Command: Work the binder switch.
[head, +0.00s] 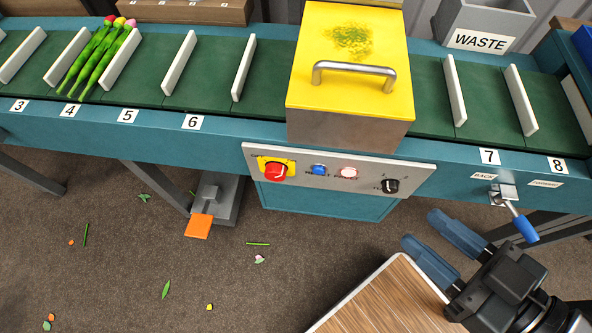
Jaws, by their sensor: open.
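A grey control panel (225,157) is on the front of the conveyor below the yellow-covered binder box (350,60). It carries a red mushroom button (275,171) on a yellow plate, a blue button (320,169), a pale pinkish button (349,173) and a black rotary knob (391,185) at the right. The lettering by the knob is too small to read, and no control is clearly marked as the binder switch. My gripper (423,229) is open and empty, below and right of the knob, apart from the panel. Its blue fingers point up and left.
A blue-handled lever (527,228) between BACK and FORWARD labels is just right of my gripper. A wooden tabletop (383,302) lies below. Three tulips (92,62) lie in slot 4. An orange pedal (198,226) and a WASTE bin (482,22) are farther off.

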